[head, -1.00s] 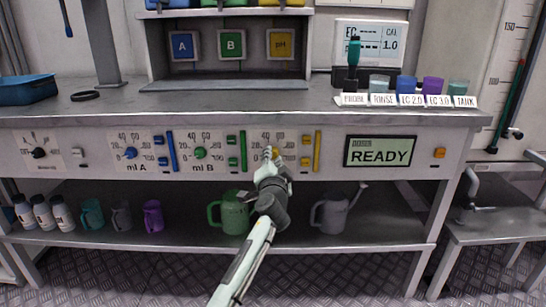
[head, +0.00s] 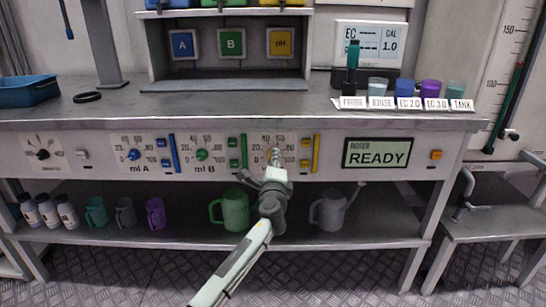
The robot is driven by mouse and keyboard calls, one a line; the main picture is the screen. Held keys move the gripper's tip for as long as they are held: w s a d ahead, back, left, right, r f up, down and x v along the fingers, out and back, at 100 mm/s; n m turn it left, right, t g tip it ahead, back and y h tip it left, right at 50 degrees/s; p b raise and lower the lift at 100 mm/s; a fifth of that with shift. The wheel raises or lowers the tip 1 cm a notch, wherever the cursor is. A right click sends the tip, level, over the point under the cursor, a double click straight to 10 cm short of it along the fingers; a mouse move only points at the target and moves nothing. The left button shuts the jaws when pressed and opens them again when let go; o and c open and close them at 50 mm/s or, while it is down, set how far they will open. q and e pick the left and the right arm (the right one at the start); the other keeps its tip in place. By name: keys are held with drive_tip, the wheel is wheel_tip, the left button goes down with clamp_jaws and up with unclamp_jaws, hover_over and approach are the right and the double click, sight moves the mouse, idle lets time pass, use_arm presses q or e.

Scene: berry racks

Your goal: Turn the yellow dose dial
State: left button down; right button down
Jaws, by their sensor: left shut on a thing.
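The yellow dose dial (head: 275,153) is on the front panel of the bench, the rightmost of the dose dials, inside a white scale with numbers. My left gripper (head: 276,156) reaches up to it from below and is shut on the dial. The fingers hide most of the dial, so its setting cannot be read. The dosing display (head: 379,153) to the right reads READY. My right gripper is not in view.
A yellow bar (head: 316,153) and small yellow buttons (head: 304,152) sit just right of the dial. The blue dial (head: 134,155) and green dial (head: 201,155) are to the left. A green jug (head: 236,210) and grey watering can (head: 329,212) stand on the shelf below.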

use_arm(q)
drive_tip(key=shift+r+m+p, duration=0.2)
drive_tip(key=shift+m+p, duration=1.1)
drive_tip(key=shift+m, duration=1.6)
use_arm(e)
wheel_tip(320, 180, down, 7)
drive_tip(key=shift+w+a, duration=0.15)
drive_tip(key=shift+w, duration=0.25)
use_arm(q)
drive_tip(key=c, duration=1.2)
unclamp_jaws()
drive_tip(key=shift+f, duration=0.1)
drive_tip(key=shift+s+f, duration=0.1)
drive_tip(key=s, duration=1.1)
drive_tip(key=shift+s, duration=0.4)
